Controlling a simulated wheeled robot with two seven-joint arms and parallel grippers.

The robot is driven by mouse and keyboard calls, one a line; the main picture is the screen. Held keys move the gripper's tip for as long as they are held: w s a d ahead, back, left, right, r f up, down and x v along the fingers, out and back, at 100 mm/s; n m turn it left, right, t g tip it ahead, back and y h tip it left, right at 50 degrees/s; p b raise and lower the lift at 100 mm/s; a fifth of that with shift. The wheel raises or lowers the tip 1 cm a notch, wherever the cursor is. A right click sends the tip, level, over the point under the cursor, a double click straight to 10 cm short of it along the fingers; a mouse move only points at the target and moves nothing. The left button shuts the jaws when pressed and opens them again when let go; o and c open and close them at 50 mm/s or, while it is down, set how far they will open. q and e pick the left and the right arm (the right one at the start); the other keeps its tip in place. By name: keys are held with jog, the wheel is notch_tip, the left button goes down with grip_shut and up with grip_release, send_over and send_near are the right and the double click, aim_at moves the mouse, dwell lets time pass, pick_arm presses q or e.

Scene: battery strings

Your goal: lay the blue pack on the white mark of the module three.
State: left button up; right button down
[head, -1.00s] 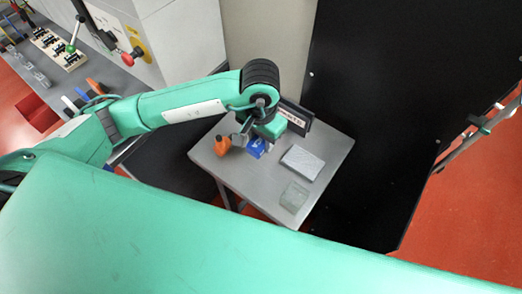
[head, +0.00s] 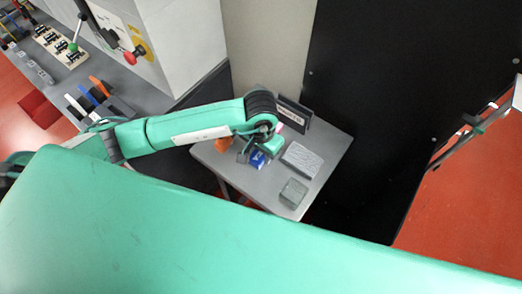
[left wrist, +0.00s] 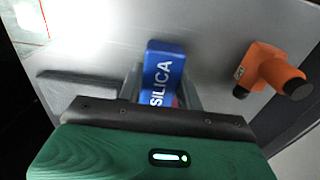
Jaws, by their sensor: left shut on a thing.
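The blue pack (head: 258,159) is a small blue block over the small grey table (head: 214,157) in the head view. In the left wrist view it (left wrist: 164,68) shows white lettering reading "SILICA". My left gripper (head: 250,156) is shut on the pack, with a finger on each side of it. I cannot tell whether the pack touches the table. No white mark of module three can be made out for certain. My right gripper is not in view.
A pale grey box (head: 301,159) and a grey-green block (head: 293,192) lie on the table. A dark sign (head: 295,114) stands at its back. A workbench (head: 130,75) with switches is at left.

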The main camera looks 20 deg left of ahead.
pick_arm(q)
jog(key=o, duration=1.1)
jog(key=shift+f, duration=0.1)
jog(key=shift+r+p, duration=0.25)
jog(key=shift+p, duration=0.05)
jog(key=shift+w+r+b, duration=0.1)
jog(key=shift+r+b, duration=0.1)
jog(key=shift+b, duration=0.1)
notch_tip(320, 180, up, 12)
jog(key=b, duration=0.3)
jog(key=shift+f+b, duration=0.25)
jog(key=shift+b, duration=0.05)
